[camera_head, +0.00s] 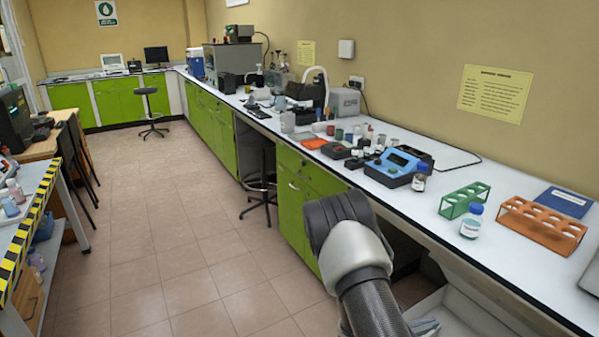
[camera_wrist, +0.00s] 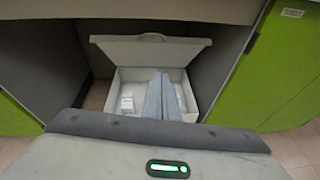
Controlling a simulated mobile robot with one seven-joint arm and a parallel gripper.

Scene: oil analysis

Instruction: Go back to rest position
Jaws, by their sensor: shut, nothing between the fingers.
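My gripper (camera_wrist: 162,76) shows in the wrist view as two grey-blue fingers side by side, shut with nothing between them. It points toward the open space under the bench. Behind the fingers, a white box (camera_wrist: 194,57) stands there with its lid raised, and a small pale item lies inside it. I cannot tell how far the fingertips are from the box. In the head view my arm (camera_head: 358,255) is bent in front of the bench edge, and the gripper itself is hidden there.
The white bench (camera_head: 500,205) runs along the right wall. A green rack (camera_head: 463,200), an orange rack (camera_head: 541,226), a blue-capped bottle (camera_head: 472,222) and a blue instrument (camera_head: 398,166) stand near its edge. Green cabinets (camera_wrist: 283,75) flank the under-bench space. Tiled floor (camera_head: 180,240) is clear at left.

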